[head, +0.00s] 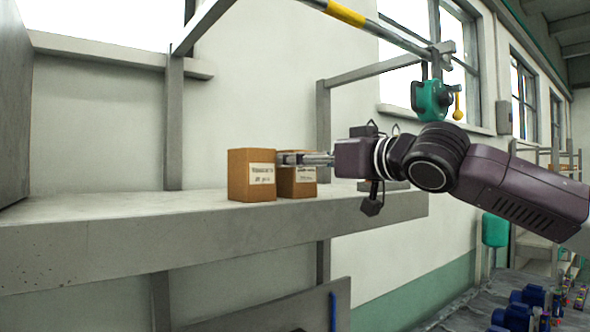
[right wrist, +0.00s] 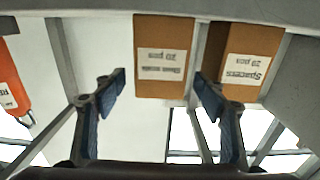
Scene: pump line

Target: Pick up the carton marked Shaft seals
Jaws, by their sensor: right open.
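Two brown cartons stand side by side on the grey shelf (head: 110,224) in the head view, a left carton (head: 240,178) and a right carton (head: 299,189). Their labels are too small to read there. My right gripper (head: 284,158) is open and level with their upper part, overlapping the right carton. In the upside-down right wrist view, a carton (right wrist: 164,30) shows beyond and between the open fingers. Its label reads "20 pcs", with a name too blurred to read surely. The carton beside it (right wrist: 243,40) is marked "Spacers". My left gripper is not in view.
An orange labelled object (right wrist: 12,85) is at the left edge of the right wrist view. A shelf frame post (head: 323,130) rises behind my right gripper, and a green hoist (head: 432,100) hangs above my right arm.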

